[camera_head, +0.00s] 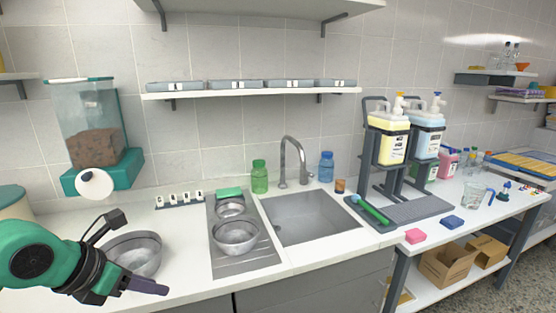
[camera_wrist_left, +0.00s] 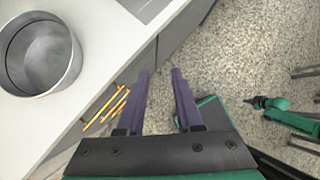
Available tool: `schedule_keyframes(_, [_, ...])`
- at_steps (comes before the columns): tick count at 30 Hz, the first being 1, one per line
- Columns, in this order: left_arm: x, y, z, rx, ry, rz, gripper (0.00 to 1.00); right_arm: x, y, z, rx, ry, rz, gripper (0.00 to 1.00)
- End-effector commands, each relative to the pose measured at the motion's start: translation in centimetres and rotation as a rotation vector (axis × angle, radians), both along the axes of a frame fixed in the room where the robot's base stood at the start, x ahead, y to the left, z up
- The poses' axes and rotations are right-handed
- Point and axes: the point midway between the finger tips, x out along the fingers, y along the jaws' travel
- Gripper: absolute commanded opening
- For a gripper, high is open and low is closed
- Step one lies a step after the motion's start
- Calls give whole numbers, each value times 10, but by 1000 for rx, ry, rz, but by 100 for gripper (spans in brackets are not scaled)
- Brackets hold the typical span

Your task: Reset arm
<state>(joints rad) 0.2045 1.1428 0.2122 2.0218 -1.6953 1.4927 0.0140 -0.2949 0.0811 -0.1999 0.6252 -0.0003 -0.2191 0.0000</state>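My left gripper (camera_head: 148,286) reaches in from the lower left in the head view, in front of a metal bowl (camera_head: 135,262) near the counter's front edge. In the left wrist view its two purple fingers (camera_wrist_left: 160,73) are spread apart with nothing between them, over the counter front and the floor. The bowl (camera_wrist_left: 70,62) is also at the upper left there, apart from the fingers. A green arm with a small dark end (camera_wrist_left: 260,103) shows at the right of the left wrist view. It looks like my right arm, and its fingers are too small to read.
Yellow bars (camera_wrist_left: 105,108) show beside the counter front. The speckled floor (camera_wrist_left: 235,60) has open room.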

Motion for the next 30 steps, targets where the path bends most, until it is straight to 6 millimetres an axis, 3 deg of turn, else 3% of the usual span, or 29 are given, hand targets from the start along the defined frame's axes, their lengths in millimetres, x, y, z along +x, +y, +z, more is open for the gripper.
schedule_keyframes(5, [5, -66, 16, -320, -102, -82, 35, 0, 0, 0, 0, 1, 0, 0])
schedule_keyframes(9, [6, -114, 56, -708, -195, -82, 35, -5, 0, -1, -1, 8, 0, 0])
schedule_keyframes(11, [8, -123, 82, -928, -235, -37, 35, -7, 0, -1, 0, 11, 0, 0])
schedule_keyframes(14, [22, -106, 125, -1369, -290, 161, 35, -7, 0, -1, -1, 12, 0, 0])
schedule_keyframes(15, [30, -85, 133, -1545, -300, 290, 35, -7, 0, -1, -1, 12, 0, 0])
schedule_keyframes(17, [44, -46, 127, -1778, -298, 530, 35, -7, 0, -1, -1, 12, 0, 0])
schedule_keyframes(18, [52, -18, 110, -1910, -282, 720, 35, -7, 0, -1, -1, 12, 0, 0])
schedule_keyframes(20, [57, 20, 68, -2056, -237, 1037, 35, -7, 0, -1, -1, 13, 0, 0])
schedule_keyframes(22, [52, 49, 8, -2136, -164, 1398, 35, -7, 0, -1, -1, 13, 0, 0])
schedule_keyframes(24, [36, 61, -51, -2139, -74, 1729, 35, -7, 0, -1, -1, 13, 0, 0])
schedule_keyframes(27, [4, 59, -121, -2054, 60, 2116, 35, -7, 0, -1, 0, 13, -1, 0])
schedule_keyframes(30, [-31, 45, -171, -1918, 192, 2411, 35, -7, 1, -1, 0, 12, -1, 0])
